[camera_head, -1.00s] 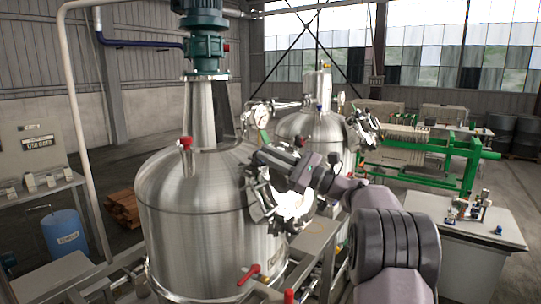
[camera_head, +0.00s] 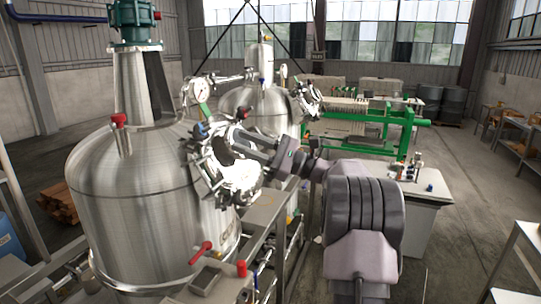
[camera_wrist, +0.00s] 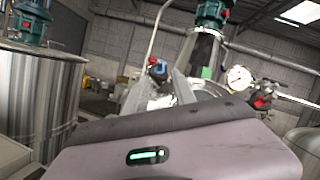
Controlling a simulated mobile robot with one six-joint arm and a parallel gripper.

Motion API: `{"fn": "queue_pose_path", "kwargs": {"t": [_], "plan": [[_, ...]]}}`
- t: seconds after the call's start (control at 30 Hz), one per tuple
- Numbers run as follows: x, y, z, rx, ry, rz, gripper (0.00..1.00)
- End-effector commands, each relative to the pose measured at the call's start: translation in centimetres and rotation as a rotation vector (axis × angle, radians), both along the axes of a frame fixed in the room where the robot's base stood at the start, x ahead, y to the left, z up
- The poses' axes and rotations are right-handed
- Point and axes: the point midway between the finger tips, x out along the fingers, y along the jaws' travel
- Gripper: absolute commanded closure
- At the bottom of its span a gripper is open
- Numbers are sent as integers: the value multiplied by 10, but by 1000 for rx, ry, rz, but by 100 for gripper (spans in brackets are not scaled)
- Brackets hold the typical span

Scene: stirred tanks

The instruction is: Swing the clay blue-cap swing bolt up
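The open manway (camera_head: 228,165) sits on the right shoulder of the near steel tank, ringed by several swing bolts. A blue-capped bolt (camera_head: 201,130) shows at its upper left rim; I cannot tell its clay colouring. In the wrist view a blue cap (camera_wrist: 157,68) stands up beyond my gripper body. My gripper (camera_head: 240,138) is at the manway's upper rim, close to the bolts.
The near tank (camera_head: 140,200) carries a red-capped fitting (camera_head: 119,122) and a pressure gauge (camera_head: 194,90). A red valve handle (camera_head: 200,252) and pipework lie below the manway. A second tank (camera_head: 258,105) stands behind.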

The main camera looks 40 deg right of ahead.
Motion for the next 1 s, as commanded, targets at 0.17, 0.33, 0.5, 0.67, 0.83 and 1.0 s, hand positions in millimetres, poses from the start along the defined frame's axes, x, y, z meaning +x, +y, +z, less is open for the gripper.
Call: {"fn": "queue_pose_path", "kwargs": {"t": [0.17, 0.33, 0.5, 0.67, 0.83, 1.0], "plan": [[-37, -31, -16, 2, -3, -3, 68], [-55, -45, -21, 2, -6, -1, 68], [-58, -48, -21, 3, -8, 0, 68], [-58, -48, -20, 3, -8, 0, 68], [-58, -48, -20, 3, -8, 0, 68], [-57, -48, -20, 3, -8, 0, 68]]}}
